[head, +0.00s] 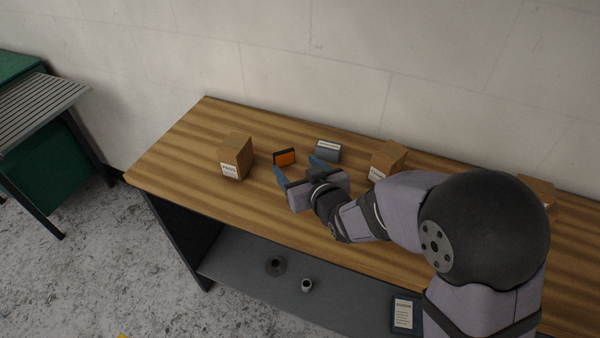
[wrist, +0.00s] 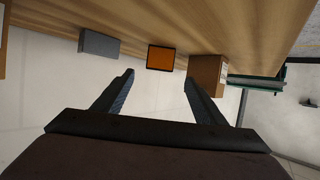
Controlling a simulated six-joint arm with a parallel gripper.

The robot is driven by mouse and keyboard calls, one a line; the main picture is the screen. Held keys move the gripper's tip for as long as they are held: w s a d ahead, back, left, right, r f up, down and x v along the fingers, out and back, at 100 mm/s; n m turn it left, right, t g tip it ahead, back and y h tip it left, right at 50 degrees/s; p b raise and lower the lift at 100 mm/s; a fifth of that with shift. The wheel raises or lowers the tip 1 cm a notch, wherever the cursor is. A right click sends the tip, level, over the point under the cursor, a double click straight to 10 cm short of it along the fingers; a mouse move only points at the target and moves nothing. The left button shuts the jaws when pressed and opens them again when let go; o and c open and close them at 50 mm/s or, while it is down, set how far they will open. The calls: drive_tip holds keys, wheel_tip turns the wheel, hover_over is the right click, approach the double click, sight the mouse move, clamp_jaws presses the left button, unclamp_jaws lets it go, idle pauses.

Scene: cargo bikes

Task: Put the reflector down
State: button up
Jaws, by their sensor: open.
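The reflector (head: 284,157) is an orange panel in a dark frame, standing upright on the wooden bench top (head: 185,150). It also shows in the wrist view (wrist: 160,58), roughly in line with the gap between my fingers and beyond their tips. My gripper (head: 298,169) is open and empty, with its two blue fingers pointing toward the reflector. In the wrist view, my gripper (wrist: 159,78) has its fingers spread apart, and neither appears to touch the reflector.
A brown labelled carton (head: 236,157) stands left of the reflector and a grey box with a white label (head: 327,150) to its right. Another carton (head: 387,160) stands further right. The lower shelf (head: 240,270) holds small parts. The bench's left end is clear.

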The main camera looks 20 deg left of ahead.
drive_tip(key=shift+v, duration=0.85)
